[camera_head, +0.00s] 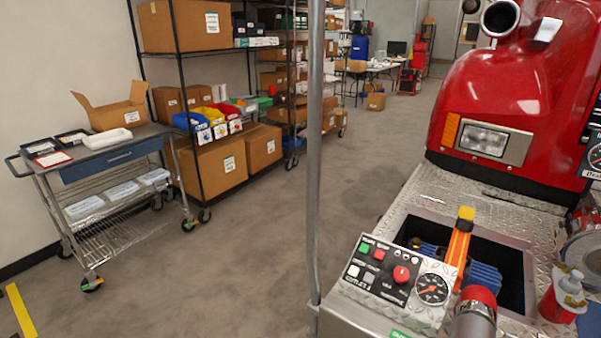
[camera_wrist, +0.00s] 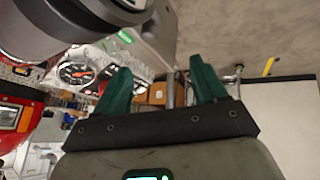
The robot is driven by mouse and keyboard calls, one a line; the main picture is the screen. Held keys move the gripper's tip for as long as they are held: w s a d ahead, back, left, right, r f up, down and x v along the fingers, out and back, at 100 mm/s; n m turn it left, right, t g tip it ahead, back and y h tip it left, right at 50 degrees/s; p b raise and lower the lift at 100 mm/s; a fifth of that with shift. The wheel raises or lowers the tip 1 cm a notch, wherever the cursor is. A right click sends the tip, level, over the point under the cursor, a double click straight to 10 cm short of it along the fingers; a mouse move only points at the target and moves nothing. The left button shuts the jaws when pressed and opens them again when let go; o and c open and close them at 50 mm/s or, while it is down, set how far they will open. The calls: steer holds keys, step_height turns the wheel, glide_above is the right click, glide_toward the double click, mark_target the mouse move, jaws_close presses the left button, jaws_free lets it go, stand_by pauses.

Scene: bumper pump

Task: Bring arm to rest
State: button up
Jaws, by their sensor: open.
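My gripper (camera_wrist: 160,76) shows in the wrist view with its two green fingers spread apart. Nothing is between the fingers; they are open and empty. Beyond them the scene appears upside down, with the round gauge (camera_wrist: 76,72) beside the left finger. My gripper's fingers cannot be made out in the head view. There, the control panel (camera_head: 384,270) with red, green and white buttons sits on the fire truck's bumper, and its gauge (camera_head: 432,289) is at its right side.
The red truck body (camera_head: 520,95) rises at the right. A recess in the diamond-plate bumper (camera_head: 418,190) holds blue folded hose (camera_head: 486,276). A grey vertical pole (camera_head: 314,150) stands left of the panel. A cart (camera_head: 110,160) and shelves with boxes line the left; the floor (camera_head: 225,270) between is clear.

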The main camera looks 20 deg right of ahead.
steer(key=s+a+f+m+g, duration=0.2)
steer(key=s+a+f+m, duration=0.15)
steer(key=s+a, duration=0.2)
steer(key=s+d+f+m+g, duration=0.1)
steer(key=s+f+g, duration=0.2)
steer(key=s, duration=0.6)
step_height(320, 180, down, 3)
steer(key=shift+s+r+g, duration=0.15)
steer(key=shift+s+g, duration=0.2)
steer(key=shift+g, duration=0.05)
steer(key=shift+c, duration=0.4)
stand_by(3.0)
